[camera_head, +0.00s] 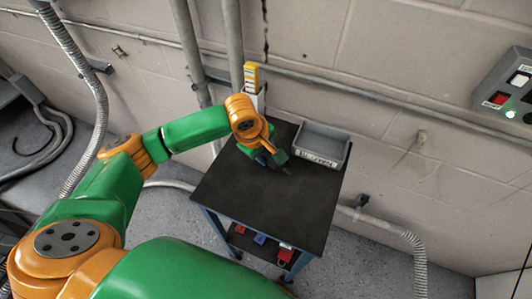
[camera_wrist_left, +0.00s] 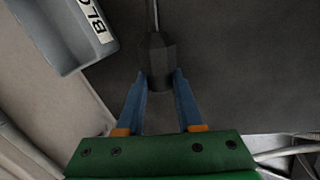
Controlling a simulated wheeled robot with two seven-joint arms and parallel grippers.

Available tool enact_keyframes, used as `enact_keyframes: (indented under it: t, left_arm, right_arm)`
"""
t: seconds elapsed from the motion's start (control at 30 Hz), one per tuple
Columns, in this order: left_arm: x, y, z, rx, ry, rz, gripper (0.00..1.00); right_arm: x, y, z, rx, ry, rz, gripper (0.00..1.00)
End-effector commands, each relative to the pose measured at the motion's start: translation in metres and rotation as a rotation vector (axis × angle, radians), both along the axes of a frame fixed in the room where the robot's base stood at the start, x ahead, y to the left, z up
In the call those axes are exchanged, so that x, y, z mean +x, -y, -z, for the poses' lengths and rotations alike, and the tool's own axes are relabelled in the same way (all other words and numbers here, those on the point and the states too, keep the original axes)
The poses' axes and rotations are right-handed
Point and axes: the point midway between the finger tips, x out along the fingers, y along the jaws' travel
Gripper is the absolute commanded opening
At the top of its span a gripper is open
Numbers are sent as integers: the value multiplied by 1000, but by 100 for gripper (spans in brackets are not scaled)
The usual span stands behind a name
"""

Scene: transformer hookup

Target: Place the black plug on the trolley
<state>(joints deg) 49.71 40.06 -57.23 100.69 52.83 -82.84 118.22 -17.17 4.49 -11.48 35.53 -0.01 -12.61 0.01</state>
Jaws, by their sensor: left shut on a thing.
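The black plug (camera_wrist_left: 158,60) is dark, with a thin grey pin or rod at its far end in the left wrist view. My left gripper (camera_wrist_left: 160,82) has its two blue fingers shut on the plug's near end. In the head view my left gripper (camera_head: 272,160) is over the black top of the trolley (camera_head: 265,210), left of the grey bin. The plug shows there only as a small dark shape against the dark top. I cannot tell whether it touches the top. My right gripper is not in view.
A grey labelled bin (camera_head: 322,145) stands at the trolley's back right corner. A yellow and white item (camera_head: 252,80) is behind my gripper. Red and blue things lie on the lower shelf. The front of the trolley top is clear. A wall with conduits is behind.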

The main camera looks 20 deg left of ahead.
Motion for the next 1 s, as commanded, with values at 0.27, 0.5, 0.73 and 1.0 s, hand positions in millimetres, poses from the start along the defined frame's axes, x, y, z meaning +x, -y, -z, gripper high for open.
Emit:
enact_keyframes:
  t: [0.27, 0.5, 0.73, 1.0]
  left_arm:
    - [-8, 1, 17, 3, -35, 3, 0]
    - [-8, 0, 15, 6, -34, 2, 48]
    - [-20, -5, -46, 2, -23, 4, 48]
    - [-36, -12, -107, 2, -20, 3, 48]
  right_arm:
    - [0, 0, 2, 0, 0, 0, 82]
    - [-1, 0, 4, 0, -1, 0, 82]
    - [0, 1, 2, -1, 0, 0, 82]
    - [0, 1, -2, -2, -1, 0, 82]
